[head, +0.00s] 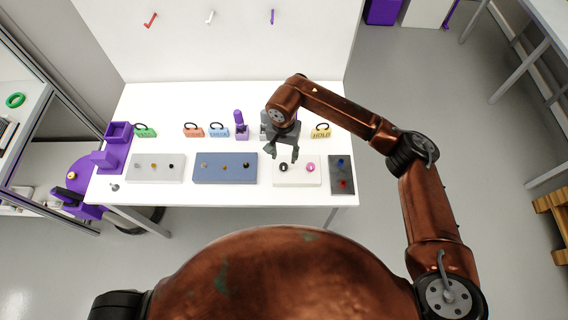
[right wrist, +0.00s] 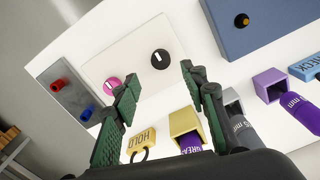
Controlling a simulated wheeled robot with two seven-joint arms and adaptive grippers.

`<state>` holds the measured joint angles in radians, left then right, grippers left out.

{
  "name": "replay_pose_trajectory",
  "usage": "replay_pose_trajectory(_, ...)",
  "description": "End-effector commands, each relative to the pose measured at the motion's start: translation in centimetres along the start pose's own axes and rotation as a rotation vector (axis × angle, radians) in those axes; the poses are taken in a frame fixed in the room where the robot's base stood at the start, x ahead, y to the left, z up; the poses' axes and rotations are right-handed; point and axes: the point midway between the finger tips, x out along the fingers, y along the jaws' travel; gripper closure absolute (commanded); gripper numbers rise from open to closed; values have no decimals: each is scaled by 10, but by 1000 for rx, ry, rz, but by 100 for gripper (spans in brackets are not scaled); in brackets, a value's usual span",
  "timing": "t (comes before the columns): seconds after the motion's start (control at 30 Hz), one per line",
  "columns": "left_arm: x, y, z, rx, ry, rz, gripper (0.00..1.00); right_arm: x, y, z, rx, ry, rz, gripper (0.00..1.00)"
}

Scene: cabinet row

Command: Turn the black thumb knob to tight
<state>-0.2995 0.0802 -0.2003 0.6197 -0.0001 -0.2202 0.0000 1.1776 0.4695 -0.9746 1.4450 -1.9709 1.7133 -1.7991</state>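The black thumb knob (head: 284,168) sits on a white panel lying on the table, left of a magenta knob (head: 311,167). In the right wrist view the black knob (right wrist: 160,59) is round with a white mark on top, beside the magenta knob (right wrist: 113,85). My right gripper (head: 284,155) is open and empty above the panel's back edge, close to the black knob. In the right wrist view its fingers (right wrist: 160,76) are spread and the black knob shows beyond the gap, apart from both. Any tight marking is too small to read. My left gripper is not in view.
A dark grey plate (head: 342,174) with blue and red knobs lies to the right. Tags, including a yellow HOLD tag (head: 320,131), and purple holders stand behind.

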Motion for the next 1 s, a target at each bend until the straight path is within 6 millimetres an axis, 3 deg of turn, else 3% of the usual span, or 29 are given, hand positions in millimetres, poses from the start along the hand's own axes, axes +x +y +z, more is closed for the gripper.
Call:
replay_pose_trajectory(0.2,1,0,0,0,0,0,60,37,-1,3,2,-7,-3,60)
replay_pose_trajectory(0.4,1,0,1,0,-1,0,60,61,-2,3,2,-6,-5,60)
replay_pose_trajectory(0.8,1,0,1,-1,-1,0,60,69,-2,2,2,-4,-6,60)
replay_pose_trajectory(1.0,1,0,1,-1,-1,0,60,68,-2,2,2,-4,-6,74)
